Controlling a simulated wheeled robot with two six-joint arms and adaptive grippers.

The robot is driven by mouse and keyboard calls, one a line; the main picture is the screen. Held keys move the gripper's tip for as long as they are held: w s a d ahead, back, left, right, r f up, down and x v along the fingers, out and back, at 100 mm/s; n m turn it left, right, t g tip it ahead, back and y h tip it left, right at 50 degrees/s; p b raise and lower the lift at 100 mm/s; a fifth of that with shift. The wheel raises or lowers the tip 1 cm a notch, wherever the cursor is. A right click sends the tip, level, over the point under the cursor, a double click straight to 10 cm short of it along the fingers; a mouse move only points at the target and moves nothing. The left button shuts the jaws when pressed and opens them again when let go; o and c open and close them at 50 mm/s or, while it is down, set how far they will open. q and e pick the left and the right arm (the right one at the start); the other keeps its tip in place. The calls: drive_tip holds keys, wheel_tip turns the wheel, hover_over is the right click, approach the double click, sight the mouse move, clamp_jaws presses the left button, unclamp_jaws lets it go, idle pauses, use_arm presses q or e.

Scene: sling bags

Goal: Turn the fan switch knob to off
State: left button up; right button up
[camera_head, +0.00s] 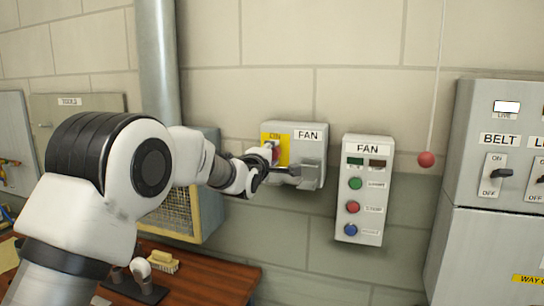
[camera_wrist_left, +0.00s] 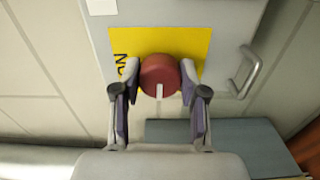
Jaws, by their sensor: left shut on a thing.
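The fan switch box (camera_head: 312,150), a grey box labelled FAN, is mounted on the wall in the middle of the head view. It has a yellow plate (camera_head: 283,135) marked ON and a round red knob (camera_head: 269,149). My left gripper (camera_head: 272,158) is at the knob, partly covering it and the lower plate. In the left wrist view the red knob (camera_wrist_left: 160,72) sits between the two fingers of my gripper (camera_wrist_left: 160,80), shut on its sides. A white mark on the knob points toward the gripper's palm. My right gripper is in neither view.
A FAN button panel (camera_head: 365,190) hangs just right of the box. A red ball on a cord (camera_head: 426,159) hangs farther right, before a grey BELT cabinet (camera_head: 500,150). A vented box (camera_head: 180,212) and a wooden table (camera_head: 205,275) lie behind and below my left arm.

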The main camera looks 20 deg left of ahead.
use_arm(q)
drive_tip(key=shift+n, duration=0.3)
drive_tip(key=shift+f, duration=0.1)
drive_tip(key=o, duration=1.1)
drive_tip(key=shift+o, duration=0.2)
drive_tip(key=s, duration=1.2)
drive_tip(key=shift+a, duration=0.25)
